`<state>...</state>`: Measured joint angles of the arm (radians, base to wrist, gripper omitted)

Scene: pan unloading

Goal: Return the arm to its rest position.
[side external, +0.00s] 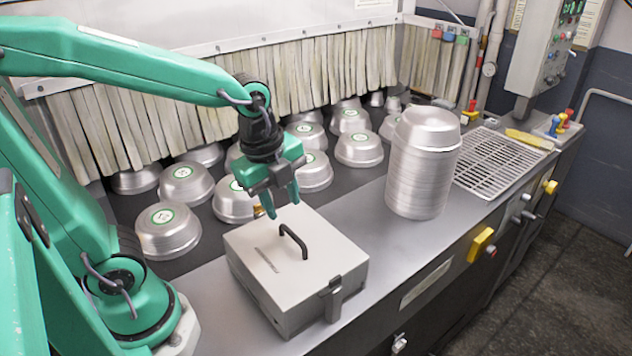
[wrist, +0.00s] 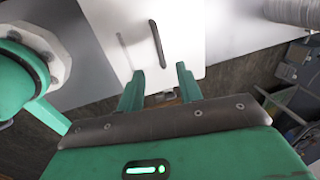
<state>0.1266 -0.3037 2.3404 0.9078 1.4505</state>
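My green arm reaches in from the left in the side external view. My gripper (side external: 283,206) hangs fingers-down above the back edge of a light grey box with a black handle (side external: 325,262). In the wrist view my gripper (wrist: 160,88) shows its two green fingers apart with nothing between them. The box (wrist: 178,40) lies beyond the fingertips there, its handle in line with the gap. The gripper is open and empty. Whether the fingertips touch the box cannot be told for sure.
Several metal pans (side external: 168,230) sit on the dark belt behind the box, before a strip curtain (side external: 150,125). A tall pan stack (side external: 420,170) stands on the counter (side external: 385,240) right of the box. A wire rack (side external: 498,165) lies further right. The counter between box and stack is clear.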

